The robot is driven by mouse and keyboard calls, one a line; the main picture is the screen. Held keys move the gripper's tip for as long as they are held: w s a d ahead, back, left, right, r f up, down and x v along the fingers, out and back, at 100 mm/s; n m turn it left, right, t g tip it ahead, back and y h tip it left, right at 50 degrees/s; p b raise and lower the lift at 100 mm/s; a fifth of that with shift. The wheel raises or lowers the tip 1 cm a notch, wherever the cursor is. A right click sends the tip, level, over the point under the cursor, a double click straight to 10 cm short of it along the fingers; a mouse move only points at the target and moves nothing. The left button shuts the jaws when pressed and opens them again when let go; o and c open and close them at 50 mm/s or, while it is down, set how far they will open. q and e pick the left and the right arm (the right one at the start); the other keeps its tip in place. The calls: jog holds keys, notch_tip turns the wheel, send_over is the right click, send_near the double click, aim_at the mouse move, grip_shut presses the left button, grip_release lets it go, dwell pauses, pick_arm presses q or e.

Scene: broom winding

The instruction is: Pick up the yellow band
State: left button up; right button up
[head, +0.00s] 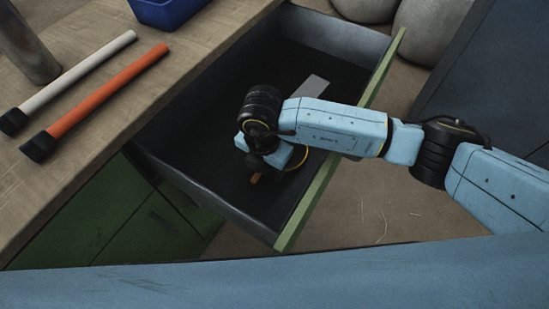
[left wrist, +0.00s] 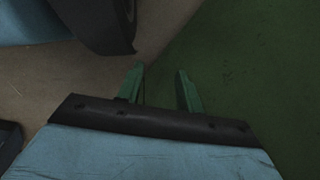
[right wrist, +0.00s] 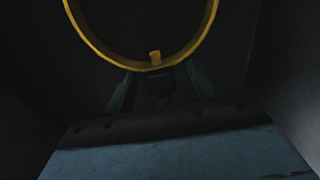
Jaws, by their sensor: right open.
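The yellow band (right wrist: 204,40) is a round ring low inside the drawer, with a small tab on its near edge. In the head view a thin arc of the band (head: 303,158) shows right of my right gripper; the rest is hidden by my arm. My right gripper (right wrist: 160,76) is open, reaching down into the drawer, with its fingers on either side of the tab and the near edge. Whether they touch it is too dark to tell. My left gripper (left wrist: 160,84) is open and empty, beside a green surface, and out of the head view.
The open drawer (head: 190,192) has grey walls and a green front, and a pale flat piece (head: 308,88) lies inside. On the wooden top (head: 100,150) lie a white stick (head: 80,72), an orange stick (head: 110,90) and a blue bin (head: 167,12).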

jog(key=c, duration=1.1)
